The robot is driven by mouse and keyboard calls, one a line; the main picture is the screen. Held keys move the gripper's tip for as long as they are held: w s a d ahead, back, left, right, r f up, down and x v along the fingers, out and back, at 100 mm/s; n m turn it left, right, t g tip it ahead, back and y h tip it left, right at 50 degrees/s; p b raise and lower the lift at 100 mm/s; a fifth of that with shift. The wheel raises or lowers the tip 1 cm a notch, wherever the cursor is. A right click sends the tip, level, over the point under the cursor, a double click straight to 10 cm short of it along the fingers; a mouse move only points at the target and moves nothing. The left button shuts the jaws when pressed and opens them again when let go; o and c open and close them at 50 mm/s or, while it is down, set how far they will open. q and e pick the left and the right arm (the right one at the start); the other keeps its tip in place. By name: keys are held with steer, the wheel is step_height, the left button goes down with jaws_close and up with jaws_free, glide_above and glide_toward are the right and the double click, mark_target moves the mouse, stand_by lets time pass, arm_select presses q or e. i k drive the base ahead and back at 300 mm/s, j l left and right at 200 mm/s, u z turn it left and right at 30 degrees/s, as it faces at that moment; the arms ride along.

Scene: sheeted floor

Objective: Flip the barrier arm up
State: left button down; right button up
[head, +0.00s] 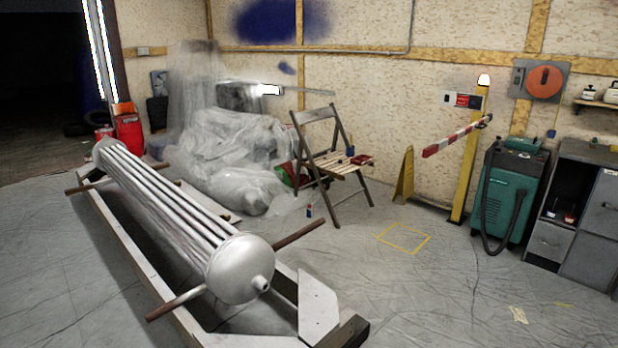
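The barrier arm (453,138) is a red-and-white striped bar. A lit lamp (484,80) tops the post. A white box with a red panel (462,100) shows just left of the post's top. Neither of my grippers shows in the head view.
A yellow floor sign (404,176) and a yellow taped square (403,238) are left of the post. A green machine (508,192) with a hose and grey cabinets (580,215) stand right. A wooden chair (330,165) and a large metal cylinder (240,268) are left. Floor before the post is clear.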

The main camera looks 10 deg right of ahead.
mark_target(427, 152)
steer(key=i+l+z, duration=0.2)
steer(key=z, duration=0.2)
steer(key=i+l+z, duration=0.1)
steer(key=i+z, duration=0.75)
steer(key=i+j+z, duration=0.1)
steer(key=i+z, duration=0.15)
steer(key=z, duration=0.15)
steer(key=i+u, duration=0.15)
steer(key=i, duration=0.5)
steer(key=i+l+u, duration=0.1)
steer(key=i, duration=0.55)
steer(key=i+l+u, duration=0.15)
steer(key=i, duration=0.45)
steer(key=i+j, duration=0.1)
steer(key=i, duration=0.25)
steer(key=i+j+u, duration=0.1)
steer(key=i, duration=0.25)
